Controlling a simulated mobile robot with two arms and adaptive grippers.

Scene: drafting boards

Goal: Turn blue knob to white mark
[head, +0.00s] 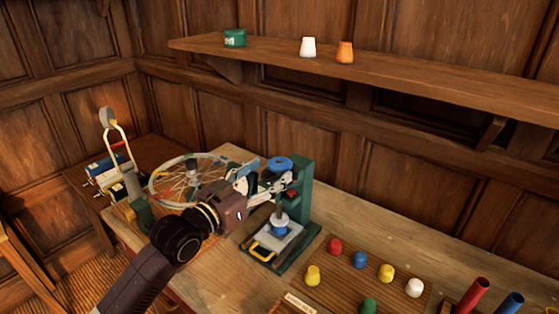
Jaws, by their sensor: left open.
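A round blue knob (279,163) sits on top of a green upright stand (301,190). Another blue piece (281,228) rests low on the stand's pale plate, and a blue peg-like piece (360,260) stands on the wooden board; I cannot tell for sure which is the task's knob. I cannot make out a white mark. My left gripper (274,182) is open, just below and in front of the top blue knob. Its fingers overlap the stand in the picture, and contact cannot be told. My right gripper is out of view.
A spoked wheel (168,190) lies behind my left arm. The board (330,269) carries several coloured pieces. Red (472,294) and blue (508,303) tubes stand at lower right. A wall shelf (430,76) holds a green tin (235,38) and white and orange cups.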

